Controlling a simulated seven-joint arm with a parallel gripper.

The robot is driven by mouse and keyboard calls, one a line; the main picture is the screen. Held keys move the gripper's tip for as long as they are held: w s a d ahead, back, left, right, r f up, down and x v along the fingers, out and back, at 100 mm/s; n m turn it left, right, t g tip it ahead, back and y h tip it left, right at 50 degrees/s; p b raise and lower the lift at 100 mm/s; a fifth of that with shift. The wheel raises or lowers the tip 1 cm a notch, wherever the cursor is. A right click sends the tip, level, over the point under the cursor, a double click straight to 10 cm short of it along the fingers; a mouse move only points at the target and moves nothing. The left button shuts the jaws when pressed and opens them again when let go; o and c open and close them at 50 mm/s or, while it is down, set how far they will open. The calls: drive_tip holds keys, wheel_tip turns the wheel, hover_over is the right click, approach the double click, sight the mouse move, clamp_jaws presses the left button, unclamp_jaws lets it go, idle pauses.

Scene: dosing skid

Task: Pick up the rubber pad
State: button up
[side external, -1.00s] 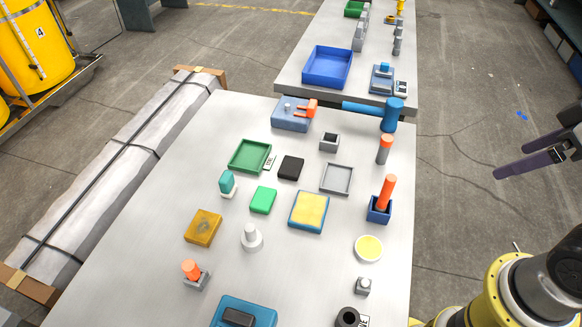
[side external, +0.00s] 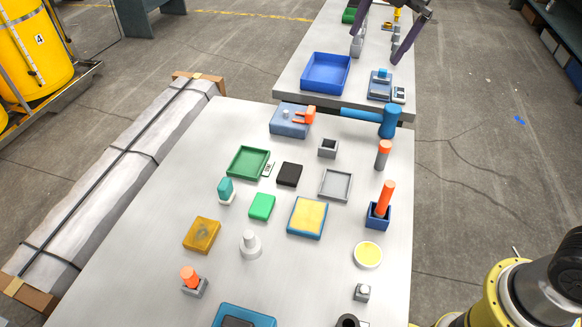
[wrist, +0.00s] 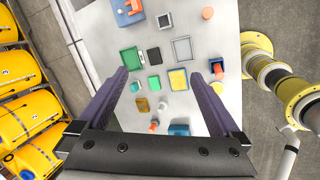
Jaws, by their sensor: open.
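A flat black square (side external: 289,174), which looks like the rubber pad, lies on the pale table between the green tray (side external: 248,162) and the grey tray (side external: 335,184). It also shows in the wrist view (wrist: 154,56), near the middle. My gripper (side external: 377,48) appears at the top of the side view, in front of the far table in the picture and well apart from the black square. In the wrist view, my two purple fingers (wrist: 159,73) are spread wide with nothing held between them.
A green block (side external: 262,206) and a yellow-topped blue pad (side external: 307,217) lie nearer the camera. A blue hammer (side external: 388,122) and an orange-topped cylinder (side external: 383,154) stand at the right. A small grey open box (side external: 328,148) sits behind the black square.

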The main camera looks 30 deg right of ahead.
drive_tip(key=w+a+f+n+g, duration=0.1)
drive_tip(key=w+a+f+n, duration=0.1)
drive_tip(key=w+a+f, duration=0.3)
drive_tip(key=n+g, duration=0.2)
drive_tip(key=g, duration=0.1)
hover_over(290, 172)
drive_tip(key=shift+h, duration=0.3)
drive_tip(key=f, duration=2.6)
drive_tip(key=shift+d+f, duration=0.2)
drive_tip(key=shift+d, duration=0.1)
drive_tip(key=shift+a+f, duration=0.2)
drive_tip(key=shift+f, duration=1.25)
drive_tip(key=shift+a+f, duration=0.15)
drive_tip(key=shift+f, duration=1.25)
drive_tip(key=shift+c, duration=0.2)
drive_tip(key=c, duration=1.4)
drive_tip(key=shift+o, duration=0.2)
drive_tip(key=shift+r, duration=0.1)
